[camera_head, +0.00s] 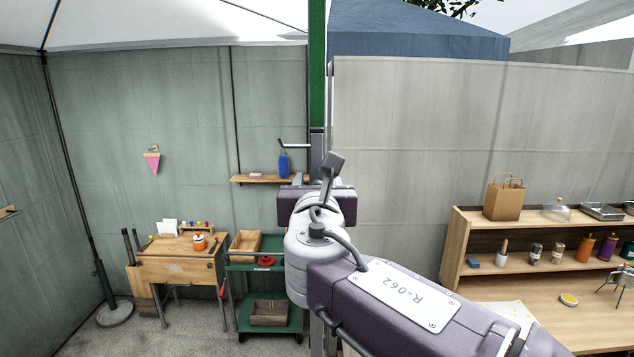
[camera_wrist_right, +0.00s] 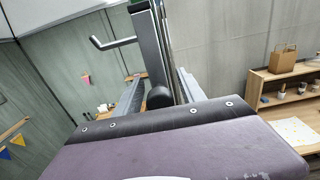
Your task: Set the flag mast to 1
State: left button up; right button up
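The flag mast shows as a green pole (camera_head: 317,60) rising at the centre of the head view, with a grey lower part. A bent crank handle (camera_head: 294,146) sticks out to its left. In the wrist view the crank handle (camera_wrist_right: 112,43) joins a dark upright housing (camera_wrist_right: 145,45). No mast numbers are readable. My left gripper is out of view.
A wall shelf (camera_head: 250,179) holding a blue bottle (camera_head: 284,164) is left of the mast. A wooden desk (camera_head: 180,268) and a green cart (camera_head: 269,325) stand below it. A wooden shelf unit (camera_head: 455,240) with jars is at right. A pink pennant (camera_head: 152,161) hangs on the left wall.

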jog(key=s+b, duration=0.3)
jog(key=s, duration=0.6)
